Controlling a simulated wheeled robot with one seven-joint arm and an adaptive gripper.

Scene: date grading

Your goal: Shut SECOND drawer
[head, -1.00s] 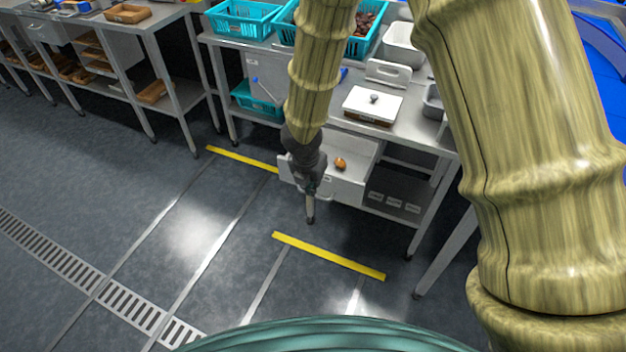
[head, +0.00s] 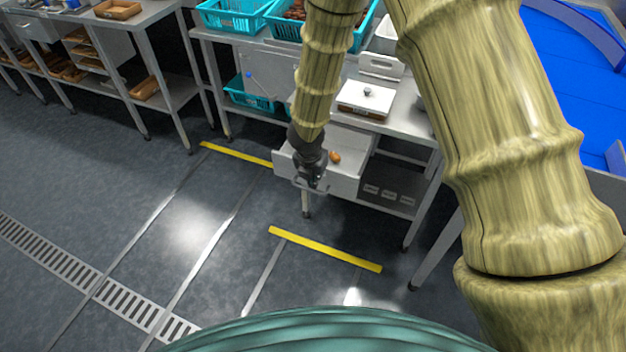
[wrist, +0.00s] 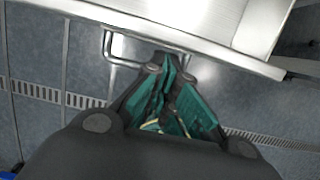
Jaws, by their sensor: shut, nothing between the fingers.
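The open drawer (head: 342,182) sticks out from under the metal table, with a small brown date (head: 334,157) lying inside it. My gripper (head: 314,184) is at the drawer's front face, in front of its handle area. In the wrist view my gripper (wrist: 174,80) is shut, with its green-padded fingers close together and nothing seen between them. The drawer's front edge (wrist: 200,45) runs across the top of that view, and a bar handle (wrist: 122,50) shows just left of the fingertips. I cannot tell whether the fingers touch the drawer front.
Yellow floor strips (head: 325,249) mark the clear floor in front. Another table (head: 165,75) stands at the left.

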